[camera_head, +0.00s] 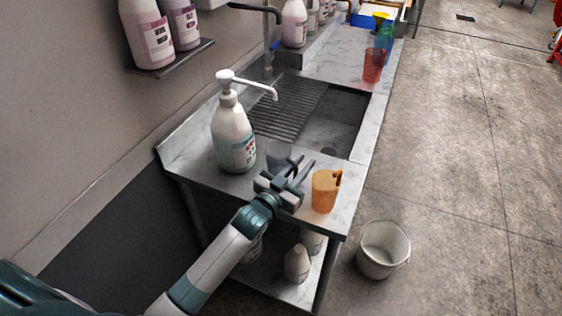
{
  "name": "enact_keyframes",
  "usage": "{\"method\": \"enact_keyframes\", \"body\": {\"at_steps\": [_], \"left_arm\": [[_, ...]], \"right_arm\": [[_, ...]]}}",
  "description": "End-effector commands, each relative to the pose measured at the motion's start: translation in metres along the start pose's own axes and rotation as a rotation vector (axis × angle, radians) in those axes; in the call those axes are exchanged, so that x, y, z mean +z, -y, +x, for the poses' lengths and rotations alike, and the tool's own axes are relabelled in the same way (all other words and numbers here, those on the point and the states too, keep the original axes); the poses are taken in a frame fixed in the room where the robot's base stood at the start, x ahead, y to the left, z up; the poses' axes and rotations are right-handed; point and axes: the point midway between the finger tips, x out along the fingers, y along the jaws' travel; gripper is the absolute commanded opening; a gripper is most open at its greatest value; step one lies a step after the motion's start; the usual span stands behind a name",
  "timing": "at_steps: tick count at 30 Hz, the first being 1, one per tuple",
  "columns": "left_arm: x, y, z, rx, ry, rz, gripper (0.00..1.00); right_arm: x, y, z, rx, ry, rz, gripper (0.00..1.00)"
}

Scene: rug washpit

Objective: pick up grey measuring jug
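A grey measuring jug (276,157) stands on the near end of the steel counter, just right of the white pump bottle. It is partly hidden behind my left gripper (300,167). The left arm comes in from the lower left, and its dark fingers are spread apart over the counter at the jug's near right side. I cannot tell whether a finger touches the jug. My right gripper is not in view.
A white pump bottle (233,135) stands left of the jug, and an orange jug (325,191) stands to its right near the counter edge. A sink (330,130) with a ribbed drainer lies behind. A red jug (373,65) stands farther back. A white bucket (383,250) is on the floor.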

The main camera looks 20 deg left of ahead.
Motion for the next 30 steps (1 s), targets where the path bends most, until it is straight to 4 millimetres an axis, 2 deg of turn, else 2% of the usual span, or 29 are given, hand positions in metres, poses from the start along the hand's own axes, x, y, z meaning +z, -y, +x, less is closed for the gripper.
{"method": "enact_keyframes", "body": {"at_steps": [3,17,19,20,30], "left_arm": [[-0.0003,-0.0001,0.0055,0.000,0.000,0.000,0.19],[0.0005,-0.0001,0.0053,0.000,0.000,0.001,0.19],[0.0005,-0.0001,0.0053,0.000,0.000,0.001,0.03],[0.0005,-0.0001,0.0053,0.000,0.000,0.001,0.00],[-0.0001,0.0000,0.0053,0.000,0.000,0.001,0.00]], "right_arm": [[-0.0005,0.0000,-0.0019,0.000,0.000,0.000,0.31],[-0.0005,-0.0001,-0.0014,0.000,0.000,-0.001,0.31],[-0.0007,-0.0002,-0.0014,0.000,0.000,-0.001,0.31],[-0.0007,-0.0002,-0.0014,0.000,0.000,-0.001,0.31],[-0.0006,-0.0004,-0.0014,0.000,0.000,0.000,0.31]]}}
